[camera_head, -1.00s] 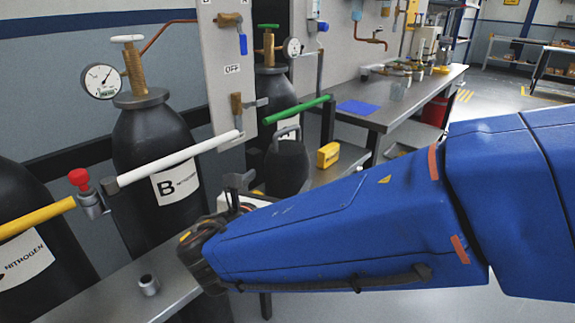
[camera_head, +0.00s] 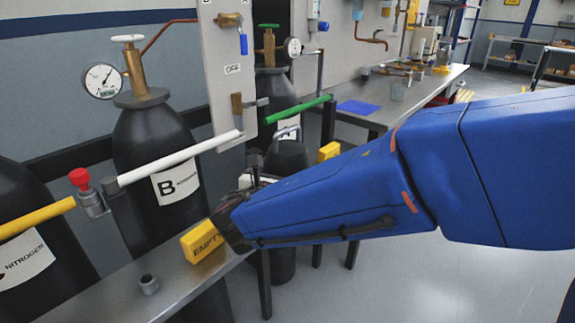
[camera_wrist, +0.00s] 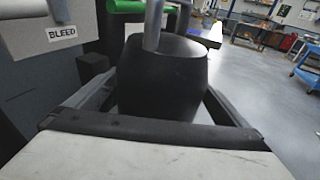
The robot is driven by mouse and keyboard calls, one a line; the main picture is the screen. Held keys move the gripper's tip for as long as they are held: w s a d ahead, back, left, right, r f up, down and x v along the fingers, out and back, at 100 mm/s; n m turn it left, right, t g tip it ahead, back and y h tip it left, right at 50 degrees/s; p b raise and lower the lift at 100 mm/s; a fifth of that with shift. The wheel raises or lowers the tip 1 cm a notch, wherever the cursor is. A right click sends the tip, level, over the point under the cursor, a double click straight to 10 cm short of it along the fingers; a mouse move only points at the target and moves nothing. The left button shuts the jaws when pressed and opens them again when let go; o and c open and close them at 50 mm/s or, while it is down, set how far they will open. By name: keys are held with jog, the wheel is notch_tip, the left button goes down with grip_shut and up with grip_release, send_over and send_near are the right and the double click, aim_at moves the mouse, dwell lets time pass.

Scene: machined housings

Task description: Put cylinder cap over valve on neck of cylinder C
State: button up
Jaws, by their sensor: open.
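A black, rounded, cap-like body with a grey loop handle, seemingly the cylinder cap (camera_head: 288,156), stands behind my gripper in the head view. In the wrist view this black cap (camera_wrist: 160,75) fills the space between the jaws. My gripper (camera_wrist: 160,92) is open, with one jaw on each side of it; contact cannot be told. In the head view my gripper (camera_head: 256,168) is mostly hidden by its own wrist. A black nitrogen cylinder (camera_head: 25,215) is cut off at the left edge. Its letter and valve are out of view, so I cannot confirm it is C.
Cylinder B (camera_head: 150,140) has a gauge and valve. White (camera_head: 180,158), yellow (camera_head: 35,218) and green (camera_head: 297,109) bars cross in front of the cylinders. Open floor lies right.

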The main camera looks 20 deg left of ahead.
jog(key=c, duration=1.3)
jog(key=shift+o, duration=0.2)
jog(key=shift+r, duration=0.15)
